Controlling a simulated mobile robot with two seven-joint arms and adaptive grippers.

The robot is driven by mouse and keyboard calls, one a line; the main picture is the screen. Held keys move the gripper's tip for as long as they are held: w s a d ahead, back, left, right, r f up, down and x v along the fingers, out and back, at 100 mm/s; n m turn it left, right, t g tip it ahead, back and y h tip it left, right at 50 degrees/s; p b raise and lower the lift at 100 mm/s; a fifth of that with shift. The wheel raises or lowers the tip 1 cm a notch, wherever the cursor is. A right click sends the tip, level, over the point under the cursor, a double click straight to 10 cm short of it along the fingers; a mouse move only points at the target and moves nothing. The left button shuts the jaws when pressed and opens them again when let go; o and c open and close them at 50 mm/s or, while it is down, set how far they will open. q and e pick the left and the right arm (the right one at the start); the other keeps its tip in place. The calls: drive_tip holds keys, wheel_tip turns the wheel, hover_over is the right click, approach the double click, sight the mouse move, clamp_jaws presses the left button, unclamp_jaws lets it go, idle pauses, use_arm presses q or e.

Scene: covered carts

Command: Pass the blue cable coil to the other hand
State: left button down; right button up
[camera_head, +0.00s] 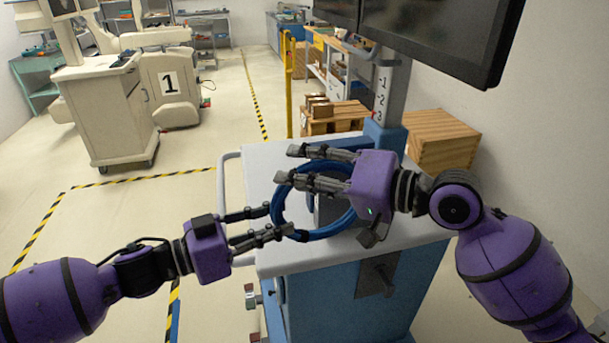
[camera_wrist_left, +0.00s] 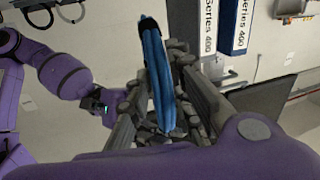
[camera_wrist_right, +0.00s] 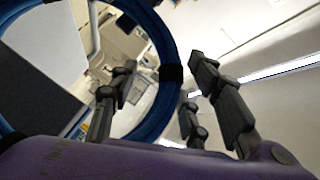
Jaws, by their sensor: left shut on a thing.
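The blue cable coil (camera_head: 337,227) is a ring held above the cart top, tilted toward upright. My left gripper (camera_head: 278,220) is shut on the coil's left side. In the left wrist view the coil (camera_wrist_left: 158,85) stands edge-on between its fingers. My right gripper (camera_head: 287,165) reaches in from the right at the coil's upper part, its fingers spread. In the right wrist view the coil (camera_wrist_right: 162,103), with a black band, passes between the open fingers (camera_wrist_right: 163,66), one finger inside the ring and the others outside. Contact with those fingers is not clear.
The white-topped blue cart (camera_head: 262,165) is under both grippers, with a post and dark monitors (camera_head: 440,35) at its back right. Wooden crates (camera_head: 440,140) stand behind it. A beige machine marked 1 (camera_head: 170,85) is farther back left. The floor at left is clear.

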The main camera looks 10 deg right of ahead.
use_arm(q)
drive_tip(key=shift+r, duration=0.15)
use_arm(e)
drive_tip(key=shift+f, duration=0.1)
clamp_jaws()
use_arm(q)
drive_tip(key=c, duration=1.5)
unclamp_jaws()
